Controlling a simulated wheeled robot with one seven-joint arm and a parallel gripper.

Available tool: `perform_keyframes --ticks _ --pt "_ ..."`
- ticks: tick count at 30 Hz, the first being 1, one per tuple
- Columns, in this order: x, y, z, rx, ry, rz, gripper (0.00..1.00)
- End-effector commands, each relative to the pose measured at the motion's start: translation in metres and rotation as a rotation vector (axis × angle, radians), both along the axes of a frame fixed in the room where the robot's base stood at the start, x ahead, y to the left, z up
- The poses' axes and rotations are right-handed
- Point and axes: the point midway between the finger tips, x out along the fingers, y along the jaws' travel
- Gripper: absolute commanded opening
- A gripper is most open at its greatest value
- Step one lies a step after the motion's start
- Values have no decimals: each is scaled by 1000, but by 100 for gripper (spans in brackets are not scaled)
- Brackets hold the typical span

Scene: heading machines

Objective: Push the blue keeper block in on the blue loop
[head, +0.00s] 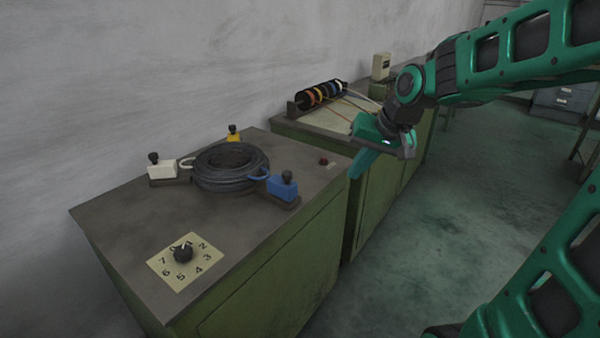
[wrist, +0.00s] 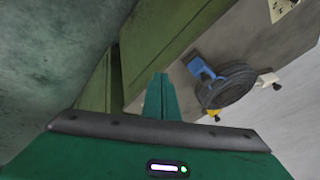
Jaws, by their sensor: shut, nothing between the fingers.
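The blue keeper block (head: 282,188) with a dark knob sits on the bench top, on the right side of a coil of dark cable (head: 231,168). The blue loop (head: 258,174) lies between the block and the coil. In the wrist view the blue block (wrist: 202,68) shows beside the dark coil (wrist: 230,88). My gripper (head: 357,170) hangs in the air beyond the bench's right edge, apart from the block. Its fingers (wrist: 160,80) are together and empty.
A white block (head: 162,171) and a yellow block (head: 234,138) stand around the coil. A second green bench (head: 345,128) with a spool rack (head: 318,96) stands behind. Floor (head: 440,225) is clear at right.

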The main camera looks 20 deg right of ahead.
Motion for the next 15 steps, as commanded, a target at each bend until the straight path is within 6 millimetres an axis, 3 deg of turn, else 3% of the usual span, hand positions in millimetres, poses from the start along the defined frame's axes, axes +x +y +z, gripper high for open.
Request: perform_keyframes --ticks 1,3,7,15 --pt "19 12 5 29 -33 15 0" --pt "38 27 13 65 -73 32 0" --pt "54 41 17 99 -102 45 0" --pt "74 52 -15 101 -100 48 0"
